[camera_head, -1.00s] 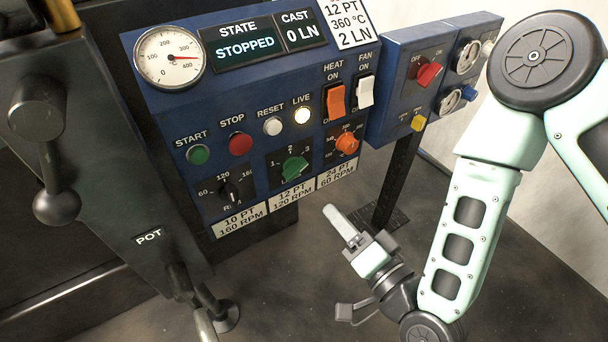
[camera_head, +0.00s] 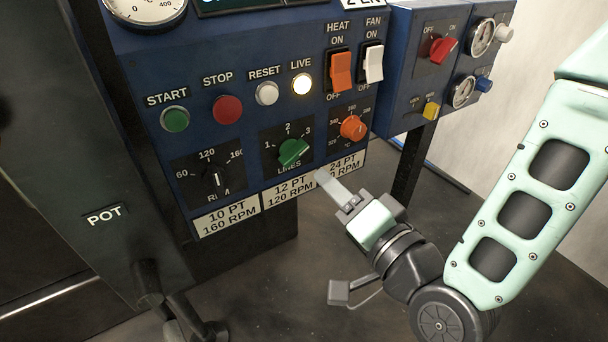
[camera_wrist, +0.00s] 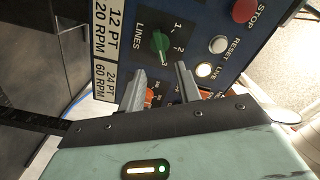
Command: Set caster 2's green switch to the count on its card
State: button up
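The green LINES switch (camera_head: 293,152) is on the blue panel, between marks 1, 2 and 3. Its white pointer end appears turned to the right, toward 3. It also shows in the wrist view (camera_wrist: 160,43), just beyond the fingertips. The card (camera_head: 362,3) is cut off at the top edge; only the bottom of its "2 LN" line shows now. My gripper (camera_head: 335,188) is below and right of the switch, in front of the lower labels. In the wrist view my gripper (camera_wrist: 160,82) is open and empty, its fingers apart and not touching the switch.
The black RPM dial (camera_head: 216,180) is left of the switch and the orange temperature knob (camera_head: 352,128) is close on its right. Push buttons and the orange heat rocker (camera_head: 340,72) sit above. A second blue box (camera_head: 425,65) stands at right. Open floor lies below.

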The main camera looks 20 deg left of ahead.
aim_at(299, 155)
jog(key=b+x, duration=0.2)
jog(key=x, duration=0.6)
jog(key=shift+w+a, duration=0.25)
grip_shut()
